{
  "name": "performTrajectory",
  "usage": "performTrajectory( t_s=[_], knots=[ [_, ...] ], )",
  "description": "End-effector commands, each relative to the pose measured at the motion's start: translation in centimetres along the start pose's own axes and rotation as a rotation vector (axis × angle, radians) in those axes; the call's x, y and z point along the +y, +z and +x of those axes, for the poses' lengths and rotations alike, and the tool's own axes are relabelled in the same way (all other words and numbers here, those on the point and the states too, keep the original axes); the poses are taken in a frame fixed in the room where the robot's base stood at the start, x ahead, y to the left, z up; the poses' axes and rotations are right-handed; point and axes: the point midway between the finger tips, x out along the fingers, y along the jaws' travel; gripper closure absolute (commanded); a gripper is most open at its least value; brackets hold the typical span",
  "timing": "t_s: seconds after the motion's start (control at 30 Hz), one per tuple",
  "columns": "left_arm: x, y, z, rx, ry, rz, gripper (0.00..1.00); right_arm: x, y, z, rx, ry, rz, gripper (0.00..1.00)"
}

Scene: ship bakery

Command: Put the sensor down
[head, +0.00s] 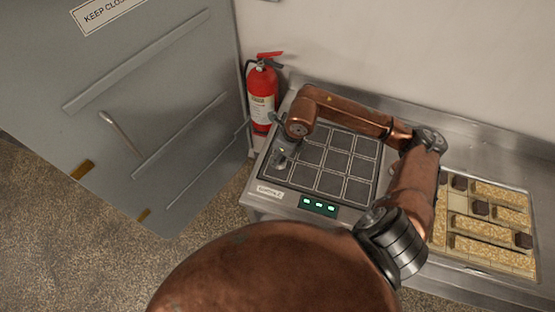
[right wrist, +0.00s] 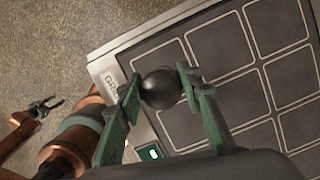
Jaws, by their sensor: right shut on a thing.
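The sensor looks like a dark round ball (right wrist: 161,88) in the right wrist view. My right gripper (right wrist: 158,90) is shut on it, with a green finger on each side. In the head view, my right gripper (head: 284,153) is over the left side of the griddle (head: 250,198), pointing down. The ball is not clear there, and I cannot tell whether it touches the surface. My left gripper (right wrist: 46,107) shows small at the left of the right wrist view, away from the griddle. Its fingers look apart and empty.
The griddle's dark top is split into square cells, with a lit green display (head: 319,206) in front. A tray of bars and dark blocks (head: 482,262) sits at the right. A red fire extinguisher (head: 262,96) and a grey door (head: 150,110) stand at the left.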

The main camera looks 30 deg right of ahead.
Motion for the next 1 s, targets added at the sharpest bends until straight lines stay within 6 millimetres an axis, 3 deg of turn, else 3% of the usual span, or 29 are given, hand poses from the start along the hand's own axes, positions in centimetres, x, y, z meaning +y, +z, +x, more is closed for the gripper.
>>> performTrajectory(
  t_s=[0.23,0.67,0.7,0.93,1.0],
  knots=[
    [0.0,0.1,-0.9,-0.002,0.0,0.0,0.6,-0.2,-0.5,3.2,0.003,0.003,0.002,0.97],
    [0.0,0.2,-0.5,-0.003,0.0,0.0,0.6,-0.2,-0.7,4.0,0.001,0.0,-0.001,0.97],
    [0.0,0.2,-0.5,-0.003,0.0,0.0,0.6,-0.2,-0.7,4.0,0.002,0.001,0.0,0.65],
    [0.0,0.2,-0.6,-0.003,0.0,-0.001,0.6,-0.2,-0.7,4.0,0.002,0.001,0.0,0.49],
    [0.0,0.2,-0.6,-0.003,0.0,-0.001,0.6,-0.2,-0.7,3.9,0.002,0.001,0.0,0.49]
  ],
)
